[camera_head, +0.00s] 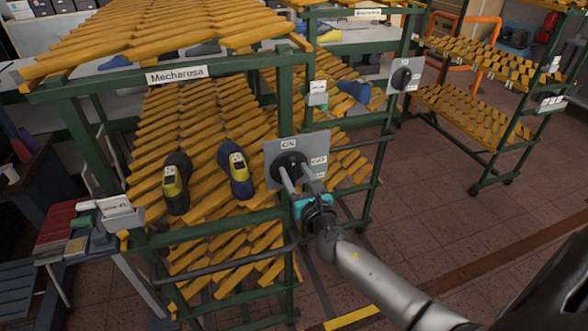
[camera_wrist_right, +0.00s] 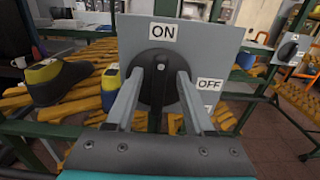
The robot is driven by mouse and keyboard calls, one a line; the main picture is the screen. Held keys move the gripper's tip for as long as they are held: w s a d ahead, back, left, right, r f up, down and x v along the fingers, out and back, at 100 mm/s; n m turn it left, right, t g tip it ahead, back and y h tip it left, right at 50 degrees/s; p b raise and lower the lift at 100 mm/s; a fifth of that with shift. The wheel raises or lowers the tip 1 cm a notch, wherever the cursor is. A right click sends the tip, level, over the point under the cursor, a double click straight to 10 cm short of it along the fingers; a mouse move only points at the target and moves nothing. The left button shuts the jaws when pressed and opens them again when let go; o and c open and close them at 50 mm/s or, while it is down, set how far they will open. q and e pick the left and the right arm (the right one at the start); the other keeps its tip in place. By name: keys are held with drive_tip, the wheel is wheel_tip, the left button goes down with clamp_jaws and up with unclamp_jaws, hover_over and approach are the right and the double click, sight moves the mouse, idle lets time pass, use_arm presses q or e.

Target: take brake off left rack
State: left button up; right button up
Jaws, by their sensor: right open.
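The left rack (camera_head: 285,88) is a green frame with yellow slatted shelves and a "Mecharusa" label. Its brake is a grey plate (camera_head: 272,148) with a black rotary knob (camera_head: 290,160) and ON and OFF labels. In the right wrist view the knob (camera_wrist_right: 157,78) has its raised grip upright, toward the ON label (camera_wrist_right: 163,33); the OFF label (camera_wrist_right: 209,84) is to the right. My right gripper (camera_head: 287,176) is open at the plate, with its fingers (camera_wrist_right: 155,82) on either side of the knob's grip. I cannot tell whether they touch it. My left gripper is not in view.
Two yellow-and-dark shoe lasts (camera_head: 177,183) (camera_head: 237,170) lie on the left rack's shelf. Another rack behind carries a similar knob plate (camera_head: 404,76). A further rack (camera_head: 480,95) stands at the right. The tiled floor (camera_head: 450,230) between is clear.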

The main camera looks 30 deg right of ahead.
drive_tip(key=shift+x, duration=0.8)
clamp_jaws()
